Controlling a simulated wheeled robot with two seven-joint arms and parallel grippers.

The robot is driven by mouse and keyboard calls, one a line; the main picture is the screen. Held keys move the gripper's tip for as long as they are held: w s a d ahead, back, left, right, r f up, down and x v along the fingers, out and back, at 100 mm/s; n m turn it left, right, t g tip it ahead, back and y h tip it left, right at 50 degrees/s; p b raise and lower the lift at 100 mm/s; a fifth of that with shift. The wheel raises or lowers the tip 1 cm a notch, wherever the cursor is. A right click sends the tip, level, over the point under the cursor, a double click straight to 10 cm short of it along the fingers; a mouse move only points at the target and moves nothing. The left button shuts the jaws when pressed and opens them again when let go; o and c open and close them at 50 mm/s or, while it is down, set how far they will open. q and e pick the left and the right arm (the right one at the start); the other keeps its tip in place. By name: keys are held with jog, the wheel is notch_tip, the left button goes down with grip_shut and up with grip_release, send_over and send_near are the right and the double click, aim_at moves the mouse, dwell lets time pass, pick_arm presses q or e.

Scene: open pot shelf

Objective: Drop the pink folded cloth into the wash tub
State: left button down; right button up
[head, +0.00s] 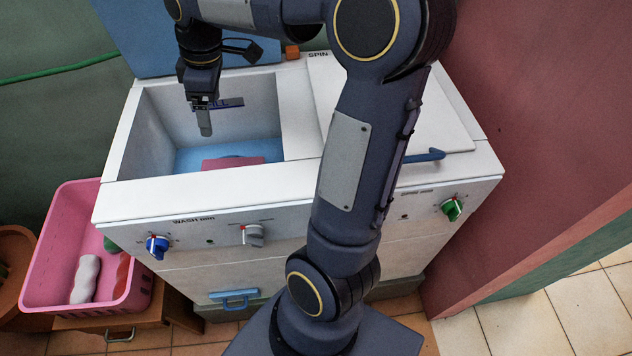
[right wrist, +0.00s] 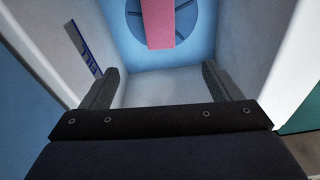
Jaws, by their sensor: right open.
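The pink folded cloth (head: 233,163) lies at the bottom of the wash tub (head: 170,140), on the blue floor. It also shows in the right wrist view (right wrist: 172,22), lying across the round blue disc. The tub is the open left compartment of the white washing machine. My right gripper (head: 205,130) reaches down over the tub's opening from the back. In the right wrist view its two fingers (right wrist: 158,88) are spread apart with nothing between them, and the cloth is apart from them, farther down. My left gripper is not in view.
A pink basket (head: 62,215) with several rolled cloths stands left of the machine on a wooden stool. The machine's right side has a closed lid (head: 440,120) with a blue handle. Knobs line the front panel. A red wall is on the right.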

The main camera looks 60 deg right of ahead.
notch_tip(320, 180, up, 8)
jog(key=s+p, duration=0.1)
jog(key=p, duration=0.1)
jog(key=shift+d+f, duration=0.15)
jog(key=shift+d, duration=0.15)
dwell(0.4)
